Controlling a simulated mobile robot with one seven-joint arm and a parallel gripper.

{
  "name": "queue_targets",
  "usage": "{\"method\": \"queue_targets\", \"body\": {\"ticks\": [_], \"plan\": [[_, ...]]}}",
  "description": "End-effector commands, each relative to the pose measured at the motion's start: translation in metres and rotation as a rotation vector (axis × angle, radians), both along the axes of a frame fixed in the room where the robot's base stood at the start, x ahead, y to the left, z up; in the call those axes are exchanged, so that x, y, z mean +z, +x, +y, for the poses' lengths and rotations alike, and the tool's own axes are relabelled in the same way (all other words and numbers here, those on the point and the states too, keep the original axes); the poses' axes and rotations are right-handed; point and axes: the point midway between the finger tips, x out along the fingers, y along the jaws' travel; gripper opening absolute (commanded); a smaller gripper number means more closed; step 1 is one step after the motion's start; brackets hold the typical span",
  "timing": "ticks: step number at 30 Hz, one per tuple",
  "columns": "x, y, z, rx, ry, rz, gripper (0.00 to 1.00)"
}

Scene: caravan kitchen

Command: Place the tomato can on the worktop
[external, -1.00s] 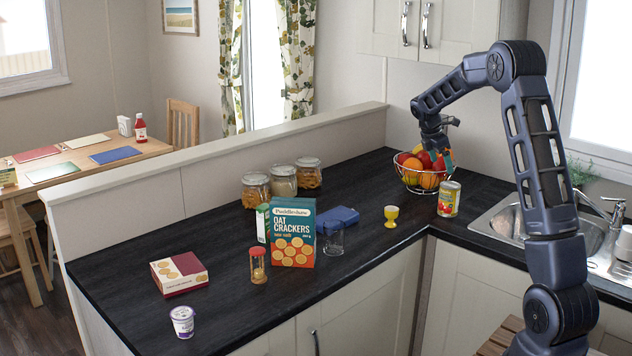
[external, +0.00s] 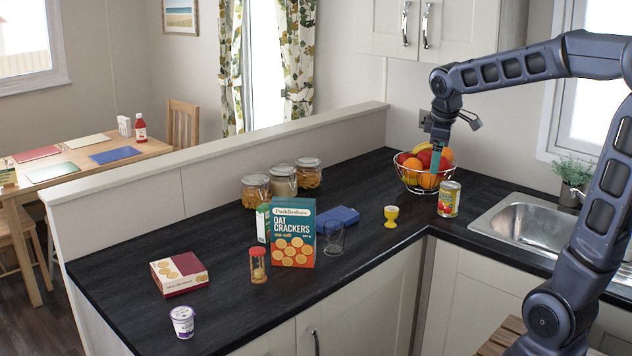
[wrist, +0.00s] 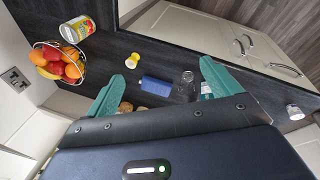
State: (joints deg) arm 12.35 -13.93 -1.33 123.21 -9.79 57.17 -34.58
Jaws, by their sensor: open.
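The tomato can (external: 449,199) stands upright on the dark worktop (external: 375,262), just in front of the fruit basket and left of the sink. In the wrist view the can (wrist: 77,29) shows at the upper left, beside the basket. My gripper (external: 437,157) hangs in the air near the fruit basket, in front of or above it, apart from the can. In the wrist view its two teal fingers (wrist: 167,74) are spread wide with nothing held between them.
A wire fruit basket (external: 411,183) stands behind the can. The sink (external: 530,222) is at right.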

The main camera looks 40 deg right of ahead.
Motion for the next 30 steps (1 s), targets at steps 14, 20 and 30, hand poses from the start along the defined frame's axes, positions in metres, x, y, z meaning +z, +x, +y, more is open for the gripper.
{"method": "queue_targets", "body": {"ticks": [14, 20, 30], "plan": [[-0.014, -0.129, 0.102, -0.249, 0.195, -0.179, 0.89], [-0.031, -0.17, 0.126, -0.336, 0.276, -0.221, 0.89], [-0.042, -0.189, 0.136, -0.384, 0.317, -0.236, 0.89]]}}
